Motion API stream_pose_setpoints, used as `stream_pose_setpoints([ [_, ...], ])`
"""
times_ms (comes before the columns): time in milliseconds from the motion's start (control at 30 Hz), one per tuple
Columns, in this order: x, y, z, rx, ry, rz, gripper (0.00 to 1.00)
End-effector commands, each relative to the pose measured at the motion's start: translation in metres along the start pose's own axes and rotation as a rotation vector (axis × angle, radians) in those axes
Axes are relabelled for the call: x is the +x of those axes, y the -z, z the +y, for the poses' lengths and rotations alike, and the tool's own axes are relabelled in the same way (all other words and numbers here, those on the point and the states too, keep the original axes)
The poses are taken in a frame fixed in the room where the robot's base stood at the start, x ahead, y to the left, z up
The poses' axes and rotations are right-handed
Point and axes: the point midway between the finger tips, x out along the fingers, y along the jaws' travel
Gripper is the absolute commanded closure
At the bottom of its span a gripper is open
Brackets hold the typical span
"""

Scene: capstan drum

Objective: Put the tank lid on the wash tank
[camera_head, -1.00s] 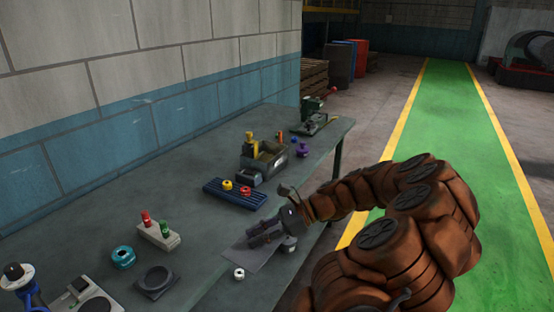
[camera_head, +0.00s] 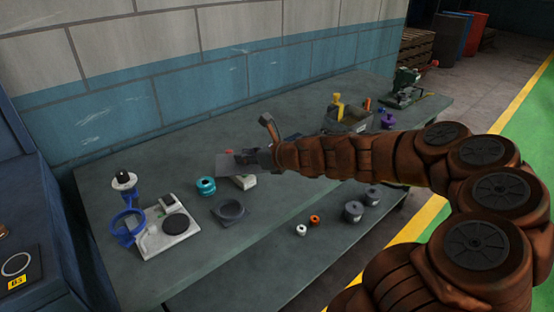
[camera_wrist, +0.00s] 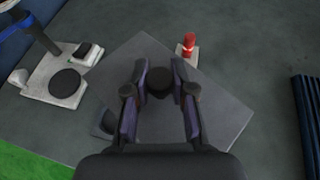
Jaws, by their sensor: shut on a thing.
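The tank lid is a flat grey square plate (camera_head: 232,168) with a dark round knob (camera_wrist: 160,82), which shows in the wrist view. My gripper (camera_head: 250,160) is shut on the knob, one finger on each side. The plate (camera_wrist: 222,112) hangs below the fingers, above the bench and partly over the pale block. I cannot tell for sure which thing is the wash tank. An open grey box (camera_head: 345,122) with yellow things at it stands farther back on the bench, partly behind my arm.
A teal ring (camera_head: 206,186), a dark square dish (camera_head: 230,211) and a pale board with a black disc (camera_head: 175,223) lie on the bench. A blue ring stand (camera_head: 128,226) is at left. Spools (camera_head: 353,211) stand near the front edge. A blue cabinet (camera_head: 30,215) is at far left.

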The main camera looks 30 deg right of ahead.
Motion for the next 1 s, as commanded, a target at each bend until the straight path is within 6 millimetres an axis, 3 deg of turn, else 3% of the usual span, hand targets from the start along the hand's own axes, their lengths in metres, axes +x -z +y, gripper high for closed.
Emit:
stream_pose_setpoints([
  [100, 0.018, -0.013, 0.012, 0.015, 0.042, -0.003, 1.00],
  [433, 0.051, -0.038, 0.028, 0.053, 0.146, -0.001, 1.00],
  [667, 0.059, -0.049, 0.032, 0.064, 0.173, 0.000, 1.00],
  [1000, 0.061, -0.044, 0.036, 0.062, 0.160, -0.001, 1.00],
])
